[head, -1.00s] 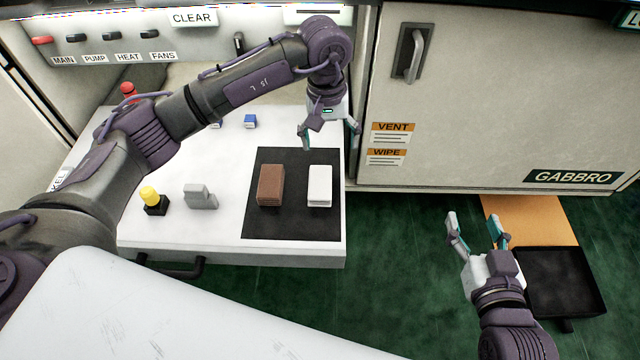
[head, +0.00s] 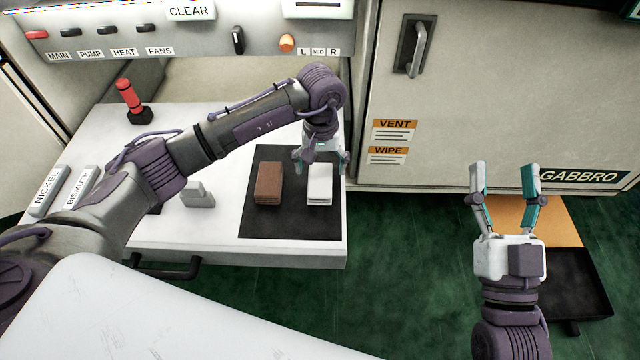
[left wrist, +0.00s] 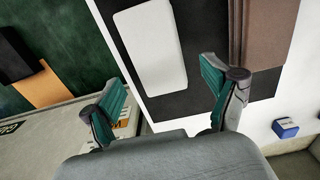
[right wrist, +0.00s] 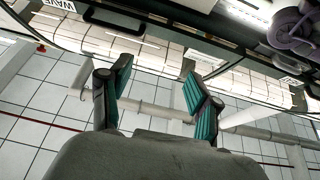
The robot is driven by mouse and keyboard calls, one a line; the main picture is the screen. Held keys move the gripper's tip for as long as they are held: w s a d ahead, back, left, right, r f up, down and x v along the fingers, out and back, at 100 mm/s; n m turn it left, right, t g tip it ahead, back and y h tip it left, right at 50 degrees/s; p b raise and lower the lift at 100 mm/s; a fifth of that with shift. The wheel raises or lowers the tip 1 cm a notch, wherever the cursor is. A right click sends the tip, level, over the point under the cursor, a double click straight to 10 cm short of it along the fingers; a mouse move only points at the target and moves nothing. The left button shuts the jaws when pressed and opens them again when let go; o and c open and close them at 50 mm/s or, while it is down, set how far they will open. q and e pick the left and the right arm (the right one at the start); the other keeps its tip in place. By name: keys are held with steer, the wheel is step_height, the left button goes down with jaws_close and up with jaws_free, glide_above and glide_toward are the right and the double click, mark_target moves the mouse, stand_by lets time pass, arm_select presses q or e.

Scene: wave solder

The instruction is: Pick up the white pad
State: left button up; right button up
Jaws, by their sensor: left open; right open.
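The white pad (head: 320,182) lies on the black mat (head: 280,220), to the right of a brown pad (head: 269,183). My left gripper (head: 322,166) is open, with its fingers over the far end of the white pad. In the left wrist view the white pad (left wrist: 151,47) lies beyond and between the two open fingertips (left wrist: 160,88), and nothing is held. Whether the fingers touch it cannot be told. My right gripper (head: 505,170) is open and empty in front of the cabinet. In the right wrist view its fingers (right wrist: 155,72) are apart with nothing between them.
A grey block (head: 197,195) and a red-topped piece (head: 131,100) stand on the white shelf (head: 230,245). Labelled bars, NICKEL (head: 49,190) and BISMUTH (head: 82,186), lie at its left. The closed cabinet (head: 480,90) bounds the right. A black tray (head: 575,285) is low at right.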

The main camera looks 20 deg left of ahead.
mark_target(320, 173)
arm_select(q)
steer(key=shift+f+b, duration=0.35)
steer(key=shift+f, duration=1.15)
arm_select(e)
steer(key=s+r+t, duration=0.2)
steer(key=r, duration=0.1)
steer(key=shift+s+d+r+t+y, duration=0.1)
steer(key=shift+r+t+y, duration=0.05)
steer(key=shift+t+y, duration=0.25)
arm_select(q)
steer(key=shift+c, duration=0.3)
steer(key=c, duration=1.1)
